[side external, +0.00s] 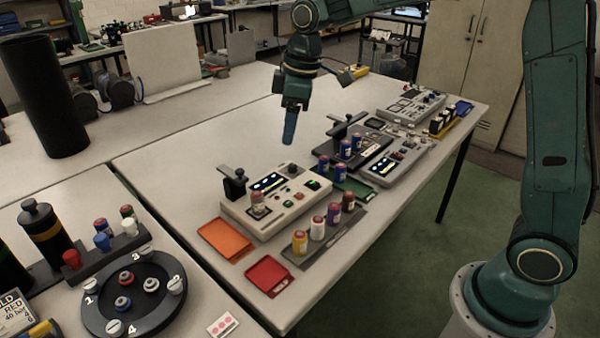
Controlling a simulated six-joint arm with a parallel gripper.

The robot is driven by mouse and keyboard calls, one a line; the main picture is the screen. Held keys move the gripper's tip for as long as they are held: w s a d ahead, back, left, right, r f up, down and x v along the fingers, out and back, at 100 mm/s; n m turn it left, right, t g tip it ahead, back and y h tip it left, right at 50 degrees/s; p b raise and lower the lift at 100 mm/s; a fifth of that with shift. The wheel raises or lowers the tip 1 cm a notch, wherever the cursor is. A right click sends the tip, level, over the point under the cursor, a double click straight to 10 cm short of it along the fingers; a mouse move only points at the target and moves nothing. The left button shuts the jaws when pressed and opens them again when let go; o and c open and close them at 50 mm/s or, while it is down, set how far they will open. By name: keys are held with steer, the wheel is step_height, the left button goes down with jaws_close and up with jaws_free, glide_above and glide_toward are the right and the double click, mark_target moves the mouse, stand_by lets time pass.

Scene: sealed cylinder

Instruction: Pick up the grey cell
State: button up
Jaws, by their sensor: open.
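My gripper (289,126) hangs with its blue fingertips pointing down, above the middle of the table. It is open and apart from every cell. A greyish cell with a reddish top (257,202) stands upright on the left part of the near tester box (288,217), below and left of my gripper. A pale, whitish cell (318,228) stands in the front rack (325,238), between a yellow cell (299,242) and a purple-blue cell (333,214). A brown cell (348,201) stands at the rack's right end. I cannot tell for certain which pale cell is the grey one.
An orange tray (224,239) and a red tray (269,276) lie at the table's near left. A black post clamp (234,183) stands behind the near tester. The back left of the table is clear.

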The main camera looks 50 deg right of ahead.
mark_target(257, 193)
steer(key=w+a+f+n+g, duration=0.1)
steer(key=w+a+f+n, duration=0.1)
steer(key=w+f, duration=0.6)
steer(key=shift+w+f+n, duration=0.25)
steer(key=shift+f+n, duration=0.25)
steer(key=shift+f, duration=0.35)
steer(key=shift+w+a+f, duration=0.1)
steer(key=shift+a+f, duration=0.05)
steer(key=shift+f, duration=1.25)
steer(key=shift+w+a+f, duration=0.1)
steer(key=shift+a+f, duration=0.05)
steer(key=shift+f, duration=1.3)
steer(key=shift+w+a+f, duration=0.1)
steer(key=shift+a+f, duration=0.05)
steer(key=shift+f, duration=1.25)
steer(key=shift+a+f, duration=0.2)
steer(key=shift+f, duration=2.35)
